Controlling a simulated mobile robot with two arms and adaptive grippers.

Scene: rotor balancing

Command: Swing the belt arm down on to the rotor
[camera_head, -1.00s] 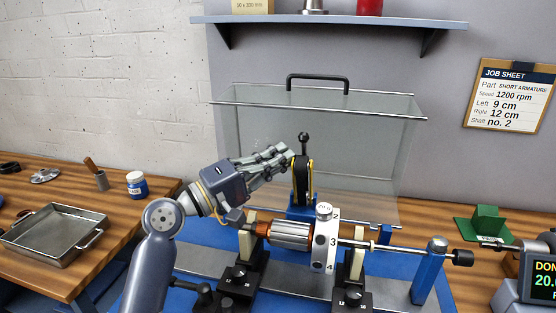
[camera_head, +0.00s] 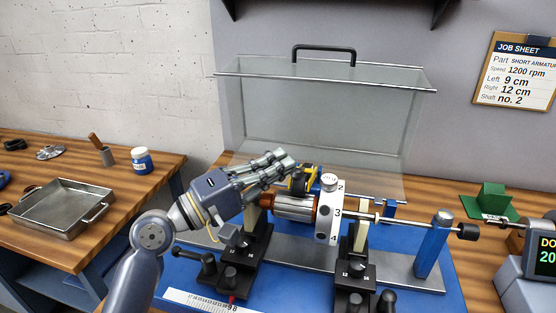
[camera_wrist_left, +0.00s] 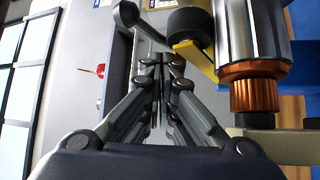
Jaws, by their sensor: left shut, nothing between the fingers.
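The belt arm (camera_head: 303,180), dark with yellow edges, is lowered behind the rotor (camera_head: 295,205), a silver cylinder with a copper end. In the left wrist view its black roller (camera_wrist_left: 190,26) and yellow plate (camera_wrist_left: 196,58) sit close beside the rotor (camera_wrist_left: 250,40); I cannot tell whether they touch it. My left gripper (camera_head: 285,158) is shut and empty, its fingertips just left of and above the belt arm. The shut fingers also show in the left wrist view (camera_wrist_left: 160,65). My right gripper is out of view.
A clear guard with a black handle (camera_head: 323,48) stands open behind the machine. A white numbered disc (camera_head: 328,225) is on the shaft, held by black-based supports (camera_head: 355,275). A blue post (camera_head: 432,250) stands at right. A metal tray (camera_head: 62,205) is on the left bench.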

